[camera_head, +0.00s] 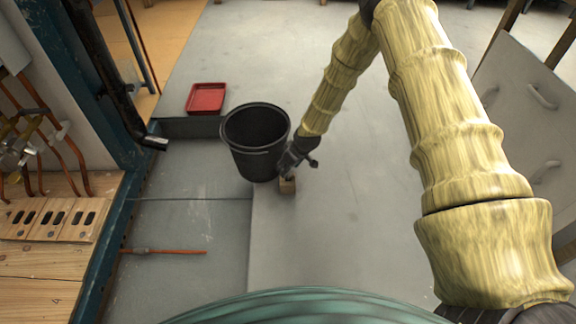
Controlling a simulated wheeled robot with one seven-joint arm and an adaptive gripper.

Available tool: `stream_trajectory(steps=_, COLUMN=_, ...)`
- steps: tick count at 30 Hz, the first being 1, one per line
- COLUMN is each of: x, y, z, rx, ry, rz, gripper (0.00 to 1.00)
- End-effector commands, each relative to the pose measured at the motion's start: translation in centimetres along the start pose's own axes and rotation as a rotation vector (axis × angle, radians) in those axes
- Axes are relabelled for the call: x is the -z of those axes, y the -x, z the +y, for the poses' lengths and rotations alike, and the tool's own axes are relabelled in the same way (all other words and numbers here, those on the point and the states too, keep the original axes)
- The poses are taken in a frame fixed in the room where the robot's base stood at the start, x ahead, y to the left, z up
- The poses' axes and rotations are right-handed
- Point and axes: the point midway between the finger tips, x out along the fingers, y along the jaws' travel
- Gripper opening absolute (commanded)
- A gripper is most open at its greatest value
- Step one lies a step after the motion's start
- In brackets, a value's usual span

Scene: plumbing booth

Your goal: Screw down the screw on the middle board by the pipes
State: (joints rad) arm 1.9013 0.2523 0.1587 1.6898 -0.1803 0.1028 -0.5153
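Slotted wooden boards lie at the left below the pipes, and the middle board (48,219) has dark slots. Small dark spots show on the boards, but I cannot tell which is the screw. The copper pipes (40,125) rise behind the boards at the left edge. My gripper (287,175) is far to the right of the boards, low beside a black bucket and pointing down.
The black bucket (255,160) stands just left of my gripper. A red tray (206,98) lies behind it. A copper rod (165,251) lies on the grey floor. A blue-green post (95,90) stands by the boards. A grey panel with handles (525,120) is at right.

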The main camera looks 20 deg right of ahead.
Motion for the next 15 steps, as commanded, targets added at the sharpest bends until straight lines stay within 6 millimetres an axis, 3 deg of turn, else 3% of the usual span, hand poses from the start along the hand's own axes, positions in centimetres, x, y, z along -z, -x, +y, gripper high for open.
stream_trajectory(steps=8, x=0.0, y=0.4, z=0.0, rx=0.0, ry=0.0, rz=0.0, gripper=0.53)
stream_trajectory(steps=15, x=0.1, y=3.0, z=0.0, rx=-0.001, ry=0.001, rz=0.001, gripper=0.53)
